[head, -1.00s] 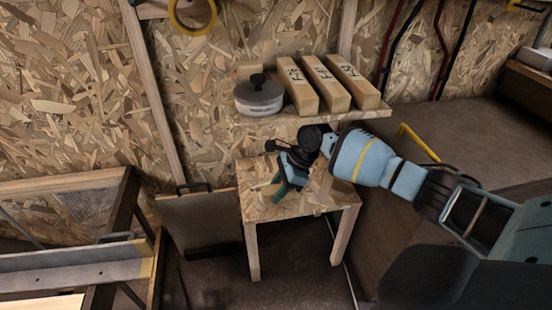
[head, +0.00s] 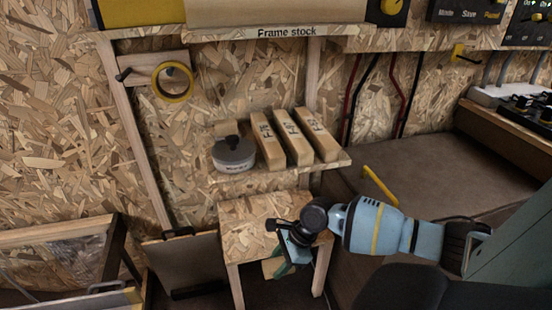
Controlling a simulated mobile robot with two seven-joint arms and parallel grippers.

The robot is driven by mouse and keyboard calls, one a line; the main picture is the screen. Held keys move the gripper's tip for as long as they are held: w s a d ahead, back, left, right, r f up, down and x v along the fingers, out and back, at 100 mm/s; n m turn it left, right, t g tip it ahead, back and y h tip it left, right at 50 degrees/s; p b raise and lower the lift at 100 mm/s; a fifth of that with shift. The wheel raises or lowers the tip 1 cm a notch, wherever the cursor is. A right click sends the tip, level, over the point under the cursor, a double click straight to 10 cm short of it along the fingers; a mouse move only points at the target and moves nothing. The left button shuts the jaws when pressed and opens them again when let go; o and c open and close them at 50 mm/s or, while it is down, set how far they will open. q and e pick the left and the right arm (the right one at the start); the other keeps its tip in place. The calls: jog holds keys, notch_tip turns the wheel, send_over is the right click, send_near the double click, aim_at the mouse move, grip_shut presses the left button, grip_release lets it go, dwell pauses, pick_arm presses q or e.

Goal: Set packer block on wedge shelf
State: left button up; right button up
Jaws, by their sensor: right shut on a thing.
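My right gripper (head: 288,245) is low in the middle of the head view, at the front of a small wooden table. It is shut on a small piece, probably the packer block (head: 273,268), which shows tan and green below the jaws and is largely hidden by the gripper. The wedge shelf (head: 222,181) appears to be the chipboard shelf on the wall above the table. It holds three long pale wooden blocks (head: 292,142) with dark markings and a round grey tin (head: 234,155) with a black knob. My left gripper is not in view.
The small chipboard-topped table (head: 240,210) stands below the shelf, its visible top clear. A yellow tape roll (head: 188,83) hangs on the wall. A yellow handle (head: 380,186) stands right of the shelf. A frame stock shelf (head: 245,31) runs above.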

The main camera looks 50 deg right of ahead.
jog(key=s+a+r+n+g+h, duration=0.2)
jog(key=a+r+n+g, duration=0.6)
jog(key=a+r+n, duration=0.75)
notch_tip(320, 180, up, 8)
jog(key=s+d+n+g+h, duration=0.1)
jog(key=s+n+h, duration=0.1)
jog(key=n, duration=0.6)
jog(key=shift+s+d+r+n+h, duration=0.2)
jog(key=shift+s+n+h, duration=0.15)
jog(key=shift+h, duration=0.25)
